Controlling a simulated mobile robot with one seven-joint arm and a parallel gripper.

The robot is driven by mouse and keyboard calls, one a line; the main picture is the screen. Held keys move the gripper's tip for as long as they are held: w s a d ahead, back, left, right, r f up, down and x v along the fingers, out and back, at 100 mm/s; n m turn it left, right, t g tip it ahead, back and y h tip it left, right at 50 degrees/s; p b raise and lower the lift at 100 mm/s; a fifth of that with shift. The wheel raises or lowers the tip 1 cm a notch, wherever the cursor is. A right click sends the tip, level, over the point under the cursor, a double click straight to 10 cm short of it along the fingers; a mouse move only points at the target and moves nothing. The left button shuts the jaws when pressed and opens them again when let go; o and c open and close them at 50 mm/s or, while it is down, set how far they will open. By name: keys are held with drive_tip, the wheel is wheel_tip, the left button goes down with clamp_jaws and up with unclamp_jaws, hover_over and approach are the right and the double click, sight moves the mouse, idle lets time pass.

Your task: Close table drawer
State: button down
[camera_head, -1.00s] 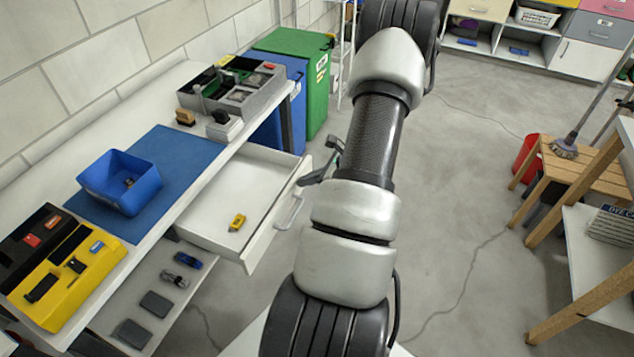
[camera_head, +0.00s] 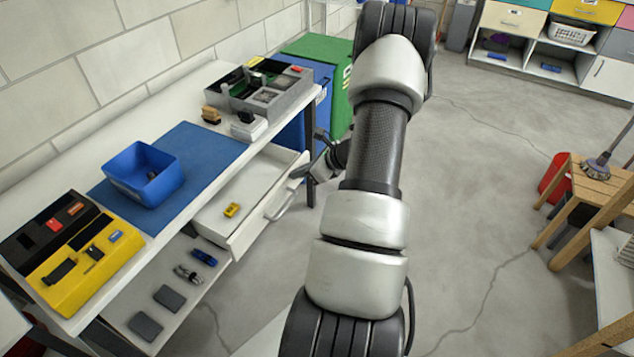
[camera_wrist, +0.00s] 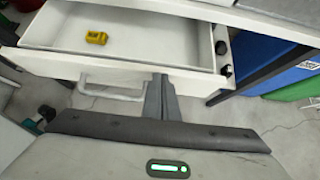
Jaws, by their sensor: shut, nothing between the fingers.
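The white table drawer (camera_head: 240,235) stands partly open under the tabletop, with a yellow object (camera_head: 232,210) inside it. In the wrist view the drawer front (camera_wrist: 120,67) lies straight ahead, with its pale handle (camera_wrist: 110,90) left of my fingers. My gripper (camera_wrist: 162,80) is shut and empty, its fingertips at the drawer front right of the handle; I cannot tell for sure whether they touch. In the head view my gripper (camera_head: 297,172) is at the far end of the drawer front, partly hidden by my arm.
The white table (camera_head: 150,240) carries a blue bin (camera_head: 143,185), a yellow-and-black case (camera_head: 85,262) and a grey organizer (camera_head: 275,95). A lower shelf (camera_head: 200,285) holds small items. Blue and green bins (camera_head: 325,48) stand behind. A wooden stool (camera_head: 580,190) is at right; the middle floor is clear.

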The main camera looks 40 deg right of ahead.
drive_tip(key=w+a, duration=0.1)
drive_tip(key=w, duration=0.2)
drive_tip(key=w+a, duration=0.1)
drive_tip(key=w, duration=0.2)
drive_tip(key=w+a+b, duration=0.1)
drive_tip(key=w, duration=0.2)
